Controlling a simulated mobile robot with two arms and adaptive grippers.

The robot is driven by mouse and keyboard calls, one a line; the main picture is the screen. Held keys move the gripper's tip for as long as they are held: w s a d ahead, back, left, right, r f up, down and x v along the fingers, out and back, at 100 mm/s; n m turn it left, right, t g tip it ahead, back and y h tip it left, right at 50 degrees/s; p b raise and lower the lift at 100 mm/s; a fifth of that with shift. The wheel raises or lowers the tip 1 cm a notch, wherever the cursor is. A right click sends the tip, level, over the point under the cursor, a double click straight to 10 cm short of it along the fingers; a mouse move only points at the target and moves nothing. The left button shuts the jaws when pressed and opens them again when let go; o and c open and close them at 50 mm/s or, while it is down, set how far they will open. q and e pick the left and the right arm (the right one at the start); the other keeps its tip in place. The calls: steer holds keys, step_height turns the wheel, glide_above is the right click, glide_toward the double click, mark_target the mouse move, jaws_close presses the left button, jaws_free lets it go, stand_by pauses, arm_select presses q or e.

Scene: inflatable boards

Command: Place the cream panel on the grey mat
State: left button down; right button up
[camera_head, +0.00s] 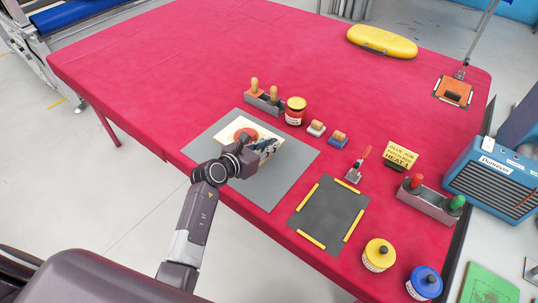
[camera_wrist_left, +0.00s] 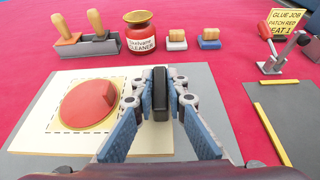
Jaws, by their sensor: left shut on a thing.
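The cream panel (camera_head: 228,132) bears a red disc (camera_head: 246,134) inside a dashed outline. It lies over the light grey mat (camera_head: 267,190) near the table's front edge; I cannot tell whether it touches the mat. My left gripper (camera_head: 260,148) is above the panel's right part and covers some of it. In the left wrist view, the left gripper (camera_wrist_left: 160,100) is shut on a black upright grip (camera_wrist_left: 160,92) on the cream panel (camera_wrist_left: 35,125). The light grey mat (camera_wrist_left: 230,110) shows beyond the panel's right edge. My right gripper is not in view.
A dark mat with yellow strips (camera_head: 330,214) lies to the right. Behind are a holder with wooden-handled tools (camera_head: 264,101), a cleaner tin (camera_head: 295,112) and two small blocks. A yellow tin (camera_head: 379,255) stands near the front. The table's left part is clear.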

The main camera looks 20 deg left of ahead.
mark_target(269, 163)
arm_select(q)
steer(key=shift+f+b, duration=0.35)
steer(key=shift+f, duration=2.1)
steer(key=c, duration=1.9)
jaws_free()
steer(key=shift+f, duration=0.15)
steer(key=shift+c, duration=0.2)
steer(key=shift+s+r, duration=0.1)
steer(key=shift+r, duration=0.1)
steer(key=v, duration=1.2)
steer(key=shift+f, duration=0.1)
